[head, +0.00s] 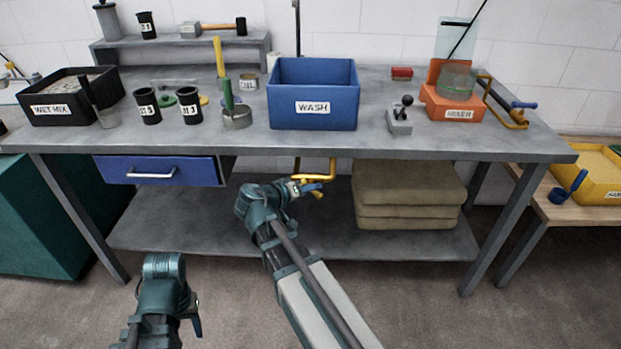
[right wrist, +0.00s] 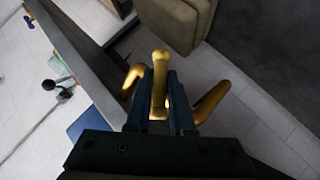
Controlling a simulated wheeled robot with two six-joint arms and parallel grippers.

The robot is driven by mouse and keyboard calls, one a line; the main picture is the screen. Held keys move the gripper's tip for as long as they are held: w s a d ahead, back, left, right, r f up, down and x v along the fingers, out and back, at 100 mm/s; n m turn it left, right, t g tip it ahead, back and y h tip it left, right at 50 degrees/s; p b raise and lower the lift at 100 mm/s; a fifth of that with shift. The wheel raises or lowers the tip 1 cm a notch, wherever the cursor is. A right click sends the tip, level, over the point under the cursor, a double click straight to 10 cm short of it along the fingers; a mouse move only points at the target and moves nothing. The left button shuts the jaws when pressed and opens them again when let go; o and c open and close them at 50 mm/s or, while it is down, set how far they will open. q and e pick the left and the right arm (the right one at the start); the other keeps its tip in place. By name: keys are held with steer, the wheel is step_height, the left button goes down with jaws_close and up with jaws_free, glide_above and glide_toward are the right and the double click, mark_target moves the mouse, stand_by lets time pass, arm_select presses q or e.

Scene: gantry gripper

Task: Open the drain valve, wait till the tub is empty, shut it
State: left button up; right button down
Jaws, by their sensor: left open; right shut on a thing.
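The blue tub labelled WASH (head: 312,107) stands on the bench; its inside bottom and any water are hidden. Below the bench edge under it is yellow drain piping (head: 332,168) with a valve. My right gripper (head: 312,187) is at this valve. In the right wrist view my right gripper (right wrist: 160,88) is shut on the yellow valve handle (right wrist: 159,62), which stands between the two fingers. I cannot tell whether the valve is open. My left gripper (head: 195,323) is open and empty, low in front of the bench.
The grey bench (head: 400,145) has a blue drawer (head: 160,171) at its left. Folded brown sacks (head: 410,195) lie on the lower shelf right of the valve. A switch box (head: 399,120) and the orange mixer (head: 455,103) stand right of the tub. The floor in front is clear.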

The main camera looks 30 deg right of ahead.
steer(key=m+y+p, duration=0.1)
steer(key=p, duration=0.1)
steer(key=m+t+y+p, duration=0.1)
steer(key=y, duration=0.1)
steer(key=shift+s+r+p, duration=0.15)
steer(key=shift+r+p, duration=0.05)
steer(key=shift+p, duration=0.15)
steer(key=shift+d+f+m+t+y+p, duration=0.1)
steer(key=shift+m+t+y+p, duration=0.35)
steer(key=shift+y, duration=0.35)
steer(key=shift+m+t+y+p, duration=0.25)
steer(key=shift+m+y+p, duration=0.15)
steer(key=shift+y, duration=0.2)
steer(key=shift+f, duration=0.1)
steer(key=c, duration=0.8)
jaws_free()
